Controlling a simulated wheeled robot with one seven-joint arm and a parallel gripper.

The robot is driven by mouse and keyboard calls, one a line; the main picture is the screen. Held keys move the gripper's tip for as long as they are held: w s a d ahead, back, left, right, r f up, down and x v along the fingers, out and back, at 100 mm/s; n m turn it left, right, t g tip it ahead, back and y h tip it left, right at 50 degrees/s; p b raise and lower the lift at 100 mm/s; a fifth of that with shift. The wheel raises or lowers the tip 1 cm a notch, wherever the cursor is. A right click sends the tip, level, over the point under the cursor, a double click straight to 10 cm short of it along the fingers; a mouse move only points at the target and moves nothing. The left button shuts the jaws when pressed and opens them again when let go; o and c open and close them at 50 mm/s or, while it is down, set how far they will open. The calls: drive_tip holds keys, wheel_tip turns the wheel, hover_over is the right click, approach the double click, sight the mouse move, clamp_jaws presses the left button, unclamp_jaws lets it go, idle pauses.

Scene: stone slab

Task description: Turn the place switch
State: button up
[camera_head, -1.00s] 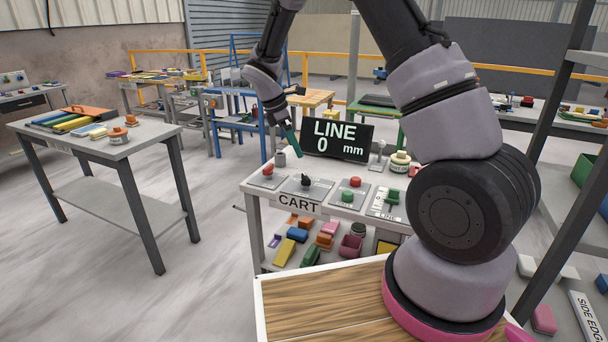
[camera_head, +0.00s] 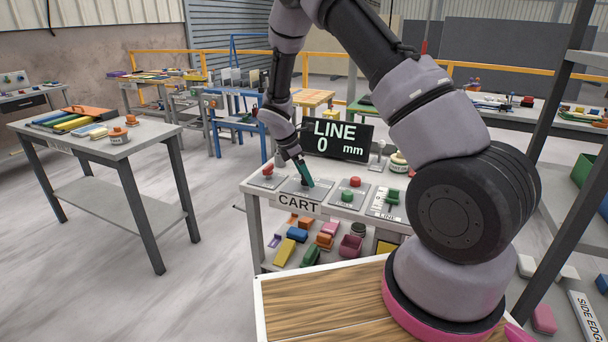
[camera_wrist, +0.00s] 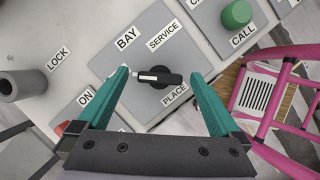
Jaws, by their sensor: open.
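The switch (camera_wrist: 158,78) is a black rotary knob with a white mark on its left end, on a grey plate (camera_wrist: 133,60). Labels around it read BAY, SERVICE and PLACE (camera_wrist: 175,94). Its handle lies roughly level in the wrist view. My gripper (camera_wrist: 158,76) is open, with one teal finger on each side of the knob and a visible gap to it in the picture. Whether the fingertips are down at knob height I cannot tell. In the head view my gripper (camera_head: 308,185) is over that plate (camera_head: 292,187) on the CART table, and hides the knob.
A red button (camera_head: 268,169) on its plate is left of the switch. The LINE display (camera_head: 338,139) reading 0 mm stands behind. A grey LOCK cylinder (camera_wrist: 22,85) is at left.

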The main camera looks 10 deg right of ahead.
drive_tip(key=c, duration=1.4)
drive_tip(key=shift+m, duration=0.3)
drive_tip(key=m+g, duration=0.2)
drive_tip(key=m, duration=0.2)
drive_tip(key=shift+w+m, duration=0.15)
drive_tip(key=shift+m, duration=0.15)
drive_tip(key=m, duration=0.2)
drive_tip(key=m+g+y, duration=0.1)
drive_tip(key=m, duration=0.1)
drive_tip(key=shift+w+d+g, duration=0.1)
drive_tip(key=shift+w+g, duration=0.05)
drive_tip(key=shift+g, duration=0.15)
drive_tip(key=m, duration=0.2)
drive_tip(key=m+g+y, duration=0.1)
drive_tip(key=m, duration=0.2)
drive_tip(key=shift+d+y, duration=0.1)
drive_tip(key=shift+y, duration=0.2)
drive_tip(key=shift+w+m+g+y, duration=0.1)
drive_tip(key=shift+m+g+y, duration=0.4)
drive_tip(key=shift+m, duration=1.3)
